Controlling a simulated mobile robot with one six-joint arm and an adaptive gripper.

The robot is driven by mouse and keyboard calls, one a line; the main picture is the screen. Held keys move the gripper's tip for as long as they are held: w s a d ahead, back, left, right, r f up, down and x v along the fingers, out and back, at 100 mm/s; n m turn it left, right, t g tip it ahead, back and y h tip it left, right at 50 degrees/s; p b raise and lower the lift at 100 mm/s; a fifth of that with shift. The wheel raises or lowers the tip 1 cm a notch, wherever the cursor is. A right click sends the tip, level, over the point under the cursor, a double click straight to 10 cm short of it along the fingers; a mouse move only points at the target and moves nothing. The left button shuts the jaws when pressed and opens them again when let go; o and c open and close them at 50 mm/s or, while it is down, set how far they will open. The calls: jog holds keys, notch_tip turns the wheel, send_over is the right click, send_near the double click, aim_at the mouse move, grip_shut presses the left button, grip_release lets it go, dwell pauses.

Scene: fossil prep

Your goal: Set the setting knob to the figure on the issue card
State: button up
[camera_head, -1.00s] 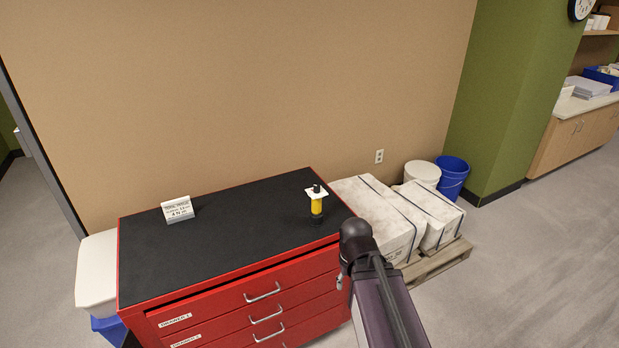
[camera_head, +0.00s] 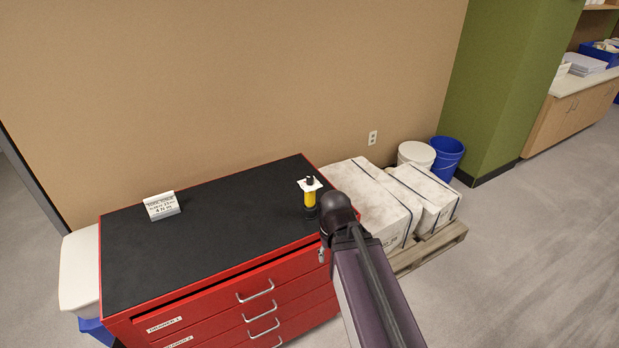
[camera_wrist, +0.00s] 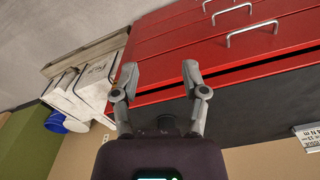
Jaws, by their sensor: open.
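The issue card (camera_head: 162,206) is a small white tent card with black print at the left back of the black cabinet top. Its last line seems to read "4 N m"; the rest is too small to be sure. The yellow tool (camera_head: 309,197) stands upright on a black base near the top's right end. It bears a white plate and a dark knob (camera_head: 310,181). In the wrist view my gripper (camera_wrist: 158,84) is open and empty, with red drawer fronts beyond its fingers. The card's edge (camera_wrist: 309,138) shows there at the right. The tool is not clearly seen there.
The red drawer cabinet (camera_head: 220,302) has a black top (camera_head: 230,228), mostly bare. White strapped blocks (camera_head: 375,202) lie on a pallet (camera_head: 432,248) to its right, with buckets (camera_head: 447,157) behind. A white bin (camera_head: 80,270) stands at its left. Open floor lies at right.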

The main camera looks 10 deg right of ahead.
jog(key=shift+o, duration=0.2)
jog(key=shift+o, duration=0.8)
jog(key=shift+w, duration=0.1)
notch_tip(320, 180, up, 18)
jog(key=n+p, duration=1)
jog(key=p, duration=0.8)
send_over(310, 178)
jog(key=shift+w, duration=0.1)
jog(key=shift+f, duration=0.2)
notch_tip(310, 178, down, 13)
jog(key=b, duration=1.3)
jog(key=shift+d+f+b, duration=0.1)
jog(key=shift+f+b, duration=0.1)
jog(key=shift+b, duration=0.15)
jog(key=shift+c, duration=0.2)
grip_shut()
